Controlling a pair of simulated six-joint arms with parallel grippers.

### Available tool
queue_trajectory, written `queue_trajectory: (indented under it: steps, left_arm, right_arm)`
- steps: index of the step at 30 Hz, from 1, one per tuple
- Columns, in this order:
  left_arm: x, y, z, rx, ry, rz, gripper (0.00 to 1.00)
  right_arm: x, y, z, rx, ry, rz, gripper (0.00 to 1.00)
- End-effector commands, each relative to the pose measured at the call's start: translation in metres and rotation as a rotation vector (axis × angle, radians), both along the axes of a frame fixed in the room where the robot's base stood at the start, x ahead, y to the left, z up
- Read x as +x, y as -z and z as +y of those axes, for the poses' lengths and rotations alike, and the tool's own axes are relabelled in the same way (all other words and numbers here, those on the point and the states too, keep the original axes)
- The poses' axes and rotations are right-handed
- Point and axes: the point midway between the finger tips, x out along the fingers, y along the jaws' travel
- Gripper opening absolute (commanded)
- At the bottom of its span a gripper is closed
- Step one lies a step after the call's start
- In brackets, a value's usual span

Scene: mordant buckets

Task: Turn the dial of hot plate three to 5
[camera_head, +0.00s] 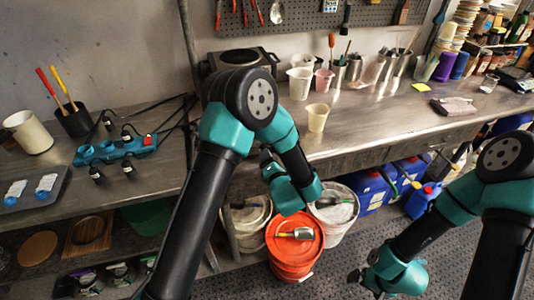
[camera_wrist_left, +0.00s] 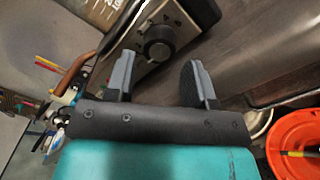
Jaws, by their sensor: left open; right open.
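A hot plate (camera_head: 238,57) with a dark round top stands at the back of the bench in the head view, its front hidden by my left arm. In the left wrist view, a steel panel (camera_wrist_left: 152,71) carries a round black dial (camera_wrist_left: 158,44) with small marks around it. My right gripper (camera_head: 362,278) is open and empty, low above the floor.
Plastic cups (camera_head: 317,118) and steel beakers (camera_head: 337,75) stand right of the hot plate. A power strip (camera_head: 115,150) with plugs and cables lies to its left. An orange bucket (camera_head: 284,255) stands below the bench. The bench's right middle is mostly clear.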

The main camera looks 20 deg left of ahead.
Motion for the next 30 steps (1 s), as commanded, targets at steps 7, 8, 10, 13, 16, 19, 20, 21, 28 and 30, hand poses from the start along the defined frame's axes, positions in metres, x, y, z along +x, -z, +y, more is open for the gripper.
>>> queue_trajectory:
  steps: [7, 8, 10, 13, 16, 19, 20, 21, 28, 30]
  left_arm:
    - [0.024, 0.0, 0.015, -0.001, -0.001, 0.0, 0.49]
    - [0.025, 0.0, 0.016, -0.001, -0.001, 0.0, 0.49]
    - [0.027, 0.0, 0.017, 0.0, -0.001, -0.001, 0.49]
    - [0.028, 0.0, 0.018, 0.0, -0.001, -0.001, 0.49]
    - [0.028, 0.0, 0.018, 0.0, 0.0, 0.0, 0.49]
    - [0.028, 0.0, 0.018, 0.0, 0.0, 0.0, 0.45]
    - [0.028, 0.0, 0.017, 0.0, 0.0, 0.0, 0.42]
    - [0.028, 0.0, 0.017, 0.0, 0.0, 0.0, 0.39]
    - [0.028, 0.0, 0.017, 0.0, 0.0, 0.0, 0.17]
    - [0.027, 0.0, 0.017, 0.0, 0.0, 0.0, 0.15]
  right_arm:
    - [0.0, 0.0, 0.0, 0.0, 0.0, 0.0, 1.0]
    - [0.0, 0.0, 0.0, 0.0, 0.0, 0.0, 1.0]
    - [0.0, 0.0, 0.0, 0.0, 0.0, 0.0, 1.0]
    - [0.0, 0.0, 0.0, 0.0, 0.0, 0.0, 1.0]
    - [0.0, 0.0, 0.0, 0.0, 0.0, 0.0, 1.0]
    - [0.0, 0.0, 0.0, 0.0, 0.0, 0.0, 1.0]
    - [0.0, 0.0, 0.0, 0.0, 0.0, 0.0, 1.0]
    - [0.0, 0.0, 0.0, 0.0, 0.0, 0.0, 1.0]
    - [0.0, 0.0, 0.0, 0.0, 0.0, 0.0, 1.0]
    - [0.0, 0.0, 0.0, 0.0, 0.0, 0.0, 1.0]
